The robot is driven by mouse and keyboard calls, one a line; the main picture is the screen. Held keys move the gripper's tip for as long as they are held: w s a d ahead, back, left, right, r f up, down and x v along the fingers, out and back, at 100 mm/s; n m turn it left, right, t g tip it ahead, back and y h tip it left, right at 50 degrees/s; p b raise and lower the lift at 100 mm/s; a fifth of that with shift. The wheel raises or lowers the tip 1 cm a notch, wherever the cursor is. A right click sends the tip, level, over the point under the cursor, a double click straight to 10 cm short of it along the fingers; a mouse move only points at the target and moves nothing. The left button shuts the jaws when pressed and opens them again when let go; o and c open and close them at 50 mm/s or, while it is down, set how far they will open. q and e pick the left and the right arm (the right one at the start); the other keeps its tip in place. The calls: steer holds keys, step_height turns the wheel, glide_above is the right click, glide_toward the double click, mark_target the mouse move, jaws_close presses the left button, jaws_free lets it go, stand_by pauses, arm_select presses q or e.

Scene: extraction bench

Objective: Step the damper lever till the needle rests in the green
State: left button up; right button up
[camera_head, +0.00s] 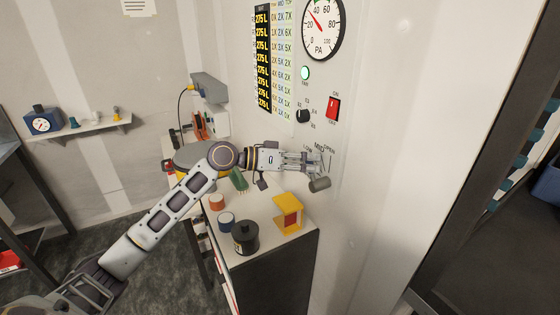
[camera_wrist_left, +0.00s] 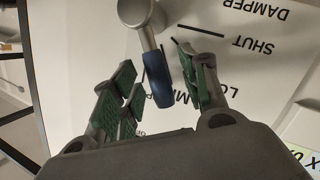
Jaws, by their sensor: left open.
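The round pressure gauge (camera_head: 323,24) is on the wall at the top in the head view. Its red needle points between 20 and 40; I cannot clearly make out the green band. The damper lever (camera_head: 320,184) shows as a grey cylindrical hub low on the panel, its handle mostly hidden by my gripper. In the wrist view its blue handle (camera_wrist_left: 161,88) lies between the finger pads, with a gap visible on the left side. My left gripper (camera_head: 313,162) is open around the handle beside the LOW, MID and OPEN labels. My right gripper is out of view.
Below, a bench top holds a yellow holder (camera_head: 288,212), a black canister (camera_head: 245,238) and small containers. The wall to the right is bare.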

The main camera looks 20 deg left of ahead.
arm_select(q)
steer(key=v, duration=1.1)
steer(key=shift+s+a, duration=0.15)
steer(key=shift+a, duration=0.1)
stand_by(0.8)
